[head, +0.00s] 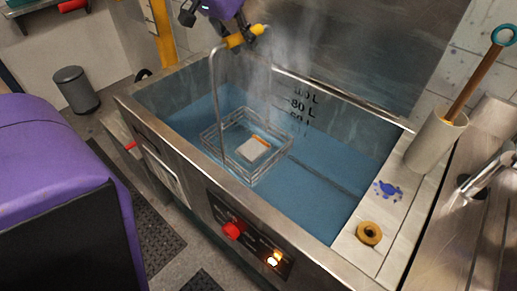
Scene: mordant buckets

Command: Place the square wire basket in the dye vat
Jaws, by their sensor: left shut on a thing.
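The square wire basket (207,139) is inside the steel dye vat (318,237), near its front left wall, at about the level of the blue liquid (305,195). I cannot tell whether it rests on anything. A pale block with an orange edge (254,149) lies in it. Its tall wire handle (215,90) rises from the left side and bends over at the top. My left gripper (246,37), with yellow fingertips, is shut on the handle's upper end above the vat's back rim. My right gripper is not in view.
Steam rises at the vat's back. The right ledge holds a beige cylinder (434,140) with a wooden-handled tool (475,82), a blue splash (388,189) and a tan ring (369,233). A tap (490,172) is far right. Open liquid lies right of the basket.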

